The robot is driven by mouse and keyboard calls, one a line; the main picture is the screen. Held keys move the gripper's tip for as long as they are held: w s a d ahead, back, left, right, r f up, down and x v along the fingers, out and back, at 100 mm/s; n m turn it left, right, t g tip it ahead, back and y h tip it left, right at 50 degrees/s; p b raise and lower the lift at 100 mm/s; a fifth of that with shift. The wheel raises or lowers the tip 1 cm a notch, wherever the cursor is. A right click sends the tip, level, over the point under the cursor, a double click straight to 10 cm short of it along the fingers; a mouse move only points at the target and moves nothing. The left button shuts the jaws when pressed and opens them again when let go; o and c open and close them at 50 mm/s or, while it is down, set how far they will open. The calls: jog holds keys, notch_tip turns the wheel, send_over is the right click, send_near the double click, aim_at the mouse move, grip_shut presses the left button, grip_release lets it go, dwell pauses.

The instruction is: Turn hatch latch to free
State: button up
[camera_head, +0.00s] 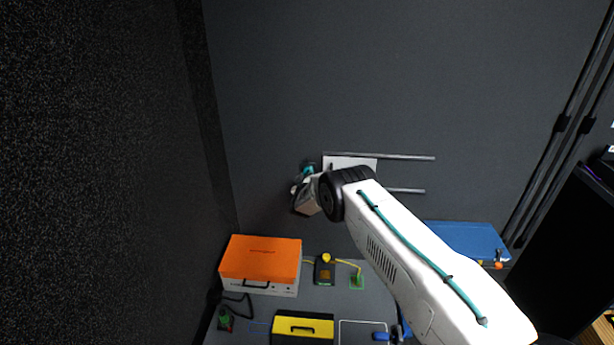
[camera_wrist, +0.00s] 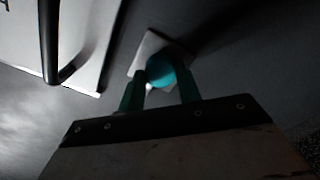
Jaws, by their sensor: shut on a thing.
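The hatch latch shows in the wrist view as a round teal knob (camera_wrist: 159,71) on a pale square plate (camera_wrist: 149,46) fixed to the dark wall. My gripper (camera_wrist: 161,82) has its two green fingers on either side of the knob and is shut on it. In the head view my gripper (camera_head: 300,185) is at the wall, left of the white hatch panel (camera_head: 349,161). My arm hides part of the panel there. The panel (camera_wrist: 84,31) fills the upper left of the wrist view and carries a dark bar handle (camera_wrist: 49,50).
Two grey rails (camera_head: 400,156) run along the hatch's top and bottom. Below are an orange-topped case (camera_head: 261,258), a yellow-and-black device (camera_head: 325,270), a yellow box (camera_head: 302,327) and a blue case (camera_head: 466,240). The wall above the hatch is clear.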

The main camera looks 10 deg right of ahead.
dwell(0.4)
jog(key=o, duration=1)
jog(key=shift+a, duration=0.1)
jog(key=v, duration=0.7)
jog(key=shift+s, duration=0.35)
jog(key=shift+a, duration=0.1)
